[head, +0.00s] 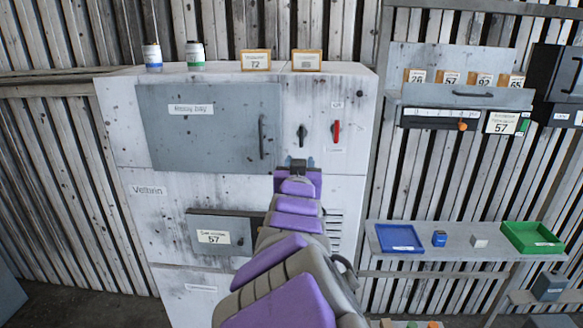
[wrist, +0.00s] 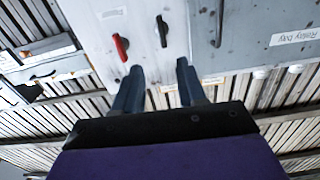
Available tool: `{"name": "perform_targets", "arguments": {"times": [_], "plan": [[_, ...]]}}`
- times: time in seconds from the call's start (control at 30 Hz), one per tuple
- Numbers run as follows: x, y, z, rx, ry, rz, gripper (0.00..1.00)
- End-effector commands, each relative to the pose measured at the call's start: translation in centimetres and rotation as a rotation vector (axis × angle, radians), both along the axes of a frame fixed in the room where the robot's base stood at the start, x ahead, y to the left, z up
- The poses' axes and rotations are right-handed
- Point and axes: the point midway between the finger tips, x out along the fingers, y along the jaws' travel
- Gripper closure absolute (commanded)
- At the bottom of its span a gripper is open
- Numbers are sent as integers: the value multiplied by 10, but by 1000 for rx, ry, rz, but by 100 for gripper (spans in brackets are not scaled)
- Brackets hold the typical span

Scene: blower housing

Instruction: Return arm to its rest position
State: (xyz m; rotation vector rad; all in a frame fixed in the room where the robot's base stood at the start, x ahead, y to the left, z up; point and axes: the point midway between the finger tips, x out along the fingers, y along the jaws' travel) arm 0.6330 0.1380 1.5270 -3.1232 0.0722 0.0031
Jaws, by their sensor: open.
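My purple and grey arm reaches forward in the head view. My gripper (head: 298,164) is in front of the white blower cabinet (head: 345,95), just below the black knob (head: 302,131) and the red handle (head: 336,131). In the wrist view, which appears upside down, the two fingers of my gripper (wrist: 158,73) are apart with nothing between them. The red handle (wrist: 122,47) and the black knob (wrist: 163,30) show beyond them. The grey relay bay door (head: 215,130) looks closed.
At right are a shelf (head: 450,243) with a blue tray (head: 400,238) and a green tray (head: 532,237), and a wall unit (head: 465,98). Two small bottles and two number tags stand on the cabinet top.

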Motion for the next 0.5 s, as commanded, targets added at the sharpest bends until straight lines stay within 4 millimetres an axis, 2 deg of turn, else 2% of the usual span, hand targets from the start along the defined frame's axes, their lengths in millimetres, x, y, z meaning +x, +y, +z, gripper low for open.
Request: {"name": "perform_targets", "arguments": {"times": [0.17,0.33,0.43,0.5], "plan": [[0,6,-1,-7,0,1,60],[-2,4,-3,-5,11,0,60],[-8,-7,-20,0,74,-3,60],[-19,-23,-44,8,165,-4,60]]}}
